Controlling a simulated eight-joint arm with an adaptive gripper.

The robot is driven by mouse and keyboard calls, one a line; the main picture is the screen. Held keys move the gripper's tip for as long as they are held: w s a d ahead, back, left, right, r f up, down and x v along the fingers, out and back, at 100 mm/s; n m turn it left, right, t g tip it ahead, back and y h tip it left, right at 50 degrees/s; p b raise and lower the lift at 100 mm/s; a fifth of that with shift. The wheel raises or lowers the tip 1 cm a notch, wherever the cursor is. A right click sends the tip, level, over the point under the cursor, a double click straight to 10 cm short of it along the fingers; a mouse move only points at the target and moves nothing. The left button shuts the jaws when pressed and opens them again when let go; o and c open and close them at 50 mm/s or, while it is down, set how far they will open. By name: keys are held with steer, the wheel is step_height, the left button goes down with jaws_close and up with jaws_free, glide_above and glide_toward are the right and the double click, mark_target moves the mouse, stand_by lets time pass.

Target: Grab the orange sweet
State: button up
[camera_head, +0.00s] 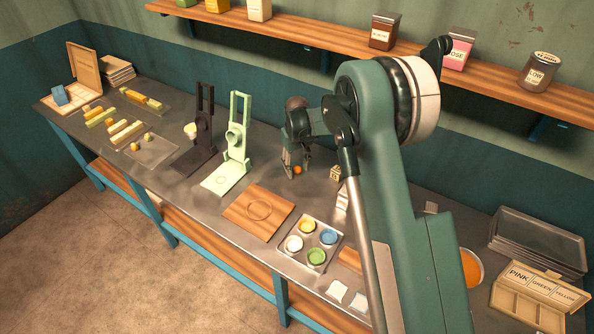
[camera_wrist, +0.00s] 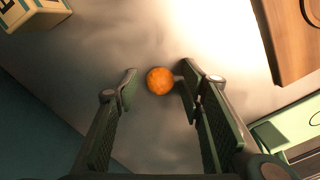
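The orange sweet (camera_wrist: 160,81) is a small round ball on the grey metal tabletop. In the wrist view it lies between the tips of my gripper (camera_wrist: 158,88), nearer the right finger, with a clear gap to the left finger. Whether the right finger touches it I cannot tell. The fingers are apart.
A lettered cube (camera_wrist: 33,12) lies close by; it also shows in the head view (camera_head: 336,173). The light green press (camera_head: 236,140), a wooden board (camera_head: 258,207) and a tray of coloured cups (camera_head: 289,258) stand nearby. A shelf with tins (camera_head: 330,45) runs along the wall.

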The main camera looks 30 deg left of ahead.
mark_target(297, 167)
steer(key=c, duration=0.9)
steer(key=shift+r, duration=0.15)
steer(key=shift+r, duration=4.85)
